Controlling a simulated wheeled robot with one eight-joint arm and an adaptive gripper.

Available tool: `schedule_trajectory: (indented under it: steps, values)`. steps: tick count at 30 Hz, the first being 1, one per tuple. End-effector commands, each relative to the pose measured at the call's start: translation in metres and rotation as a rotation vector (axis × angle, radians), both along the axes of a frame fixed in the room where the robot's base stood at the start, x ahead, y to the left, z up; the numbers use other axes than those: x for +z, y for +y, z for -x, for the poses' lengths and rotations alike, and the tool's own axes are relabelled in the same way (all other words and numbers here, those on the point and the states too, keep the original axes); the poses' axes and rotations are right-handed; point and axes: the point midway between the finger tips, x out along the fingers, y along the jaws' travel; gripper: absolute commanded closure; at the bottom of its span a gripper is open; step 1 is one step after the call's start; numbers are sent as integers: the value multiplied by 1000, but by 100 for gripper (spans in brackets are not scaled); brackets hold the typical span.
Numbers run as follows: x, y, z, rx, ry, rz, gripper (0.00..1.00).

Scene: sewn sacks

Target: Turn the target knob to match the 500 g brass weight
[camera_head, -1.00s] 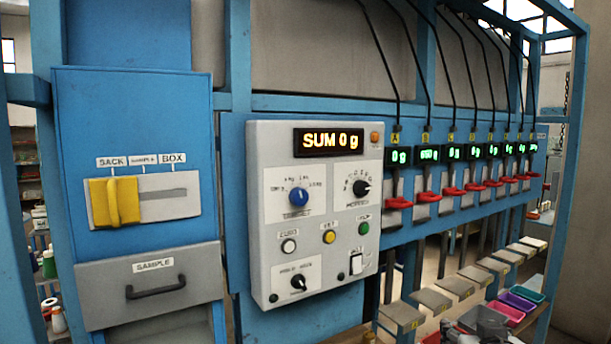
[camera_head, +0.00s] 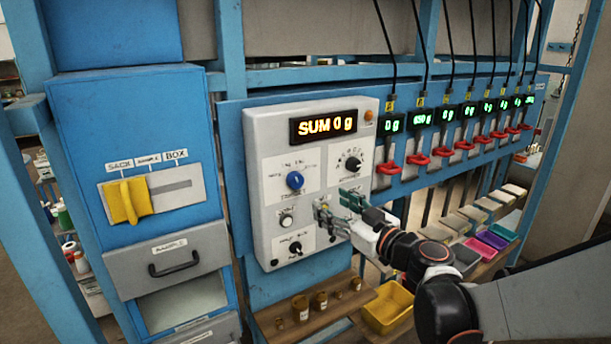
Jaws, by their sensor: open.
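The blue target knob (camera_head: 295,180) sits on a white plate in the upper left of the grey control panel (camera_head: 262,235); its scale labels are too small to read. My gripper (camera_head: 337,204) is open and empty, just below and right of the blue knob and apart from it, and it hides part of the panel's lower right. Several brass weights (camera_head: 301,308) stand on a wooden shelf (camera_head: 345,315) below the panel; I cannot read which one is 500 g. The orange display (camera_head: 323,127) reads SUM 0 g.
A black knob (camera_head: 353,164) is to the right of the blue one, and a white button (camera_head: 286,220) and another black knob (camera_head: 295,247) are below. Red levers (camera_head: 388,168) and green displays line the right. A yellow bin (camera_head: 388,305) stands beside the weights.

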Motion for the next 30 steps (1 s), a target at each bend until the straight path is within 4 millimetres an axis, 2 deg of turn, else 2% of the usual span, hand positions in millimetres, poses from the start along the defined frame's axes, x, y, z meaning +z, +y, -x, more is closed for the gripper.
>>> schedule_trajectory:
  steps: [5, 18, 24, 30]
  values:
    - [-1, 15, -17, 2, -1, 0, 43]
    - [0, 69, -81, -1, -2, 0, 43]
    - [0, 83, -98, -1, -2, 0, 43]
    - [0, 87, -103, -3, -2, 0, 43]
